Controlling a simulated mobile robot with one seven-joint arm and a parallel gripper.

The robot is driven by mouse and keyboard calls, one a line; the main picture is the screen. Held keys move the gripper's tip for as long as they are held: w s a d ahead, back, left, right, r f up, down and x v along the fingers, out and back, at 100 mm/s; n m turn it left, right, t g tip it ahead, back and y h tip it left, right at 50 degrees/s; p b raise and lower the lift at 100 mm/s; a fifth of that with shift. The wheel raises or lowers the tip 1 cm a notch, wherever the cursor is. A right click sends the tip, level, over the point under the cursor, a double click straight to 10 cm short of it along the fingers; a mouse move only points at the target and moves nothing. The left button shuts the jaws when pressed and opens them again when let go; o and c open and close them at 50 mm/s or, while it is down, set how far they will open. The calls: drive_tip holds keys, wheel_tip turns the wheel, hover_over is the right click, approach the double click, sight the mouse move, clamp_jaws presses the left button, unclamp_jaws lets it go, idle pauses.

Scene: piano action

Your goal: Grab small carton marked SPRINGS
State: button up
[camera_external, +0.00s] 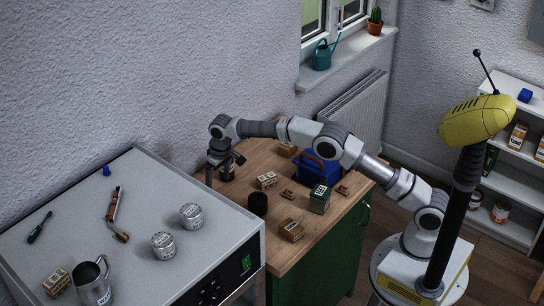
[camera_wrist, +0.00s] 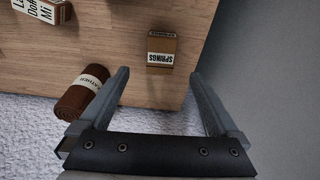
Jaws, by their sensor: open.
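The small brown carton marked SPRINGS (camera_wrist: 161,50) lies on the wooden worktop in the wrist view, its white label facing my camera. My gripper (camera_wrist: 158,76) is open and empty, with one finger to each side of the carton's line and the carton just beyond the fingertips. The fingers do not appear to touch it. In the external view my gripper (camera_external: 223,168) points down over the left rear of the worktop. A brown shape shows partly hidden beside the fingers there; its label cannot be read.
A brown leather roll (camera_wrist: 83,92) with a pale band lies close to the left finger. Another carton (camera_wrist: 42,10) is at the upper left. The worktop (camera_external: 318,222) also holds a blue toolbox (camera_external: 318,168), a dark cylinder (camera_external: 258,204) and several small boxes. The grey metal cabinet (camera_external: 215,240) adjoins it.

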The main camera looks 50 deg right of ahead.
drive_tip(key=f, duration=0.3)
drive_tip(key=w+f, duration=0.1)
drive_tip(key=f, duration=0.5)
drive_tip(key=shift+w+a+f, duration=0.1)
drive_tip(key=shift+w+f, duration=0.2)
drive_tip(key=shift+f, duration=0.05)
drive_tip(key=c, duration=1.4)
drive_tip(key=shift+c, duration=0.3)
drive_tip(key=shift+r, duration=0.15)
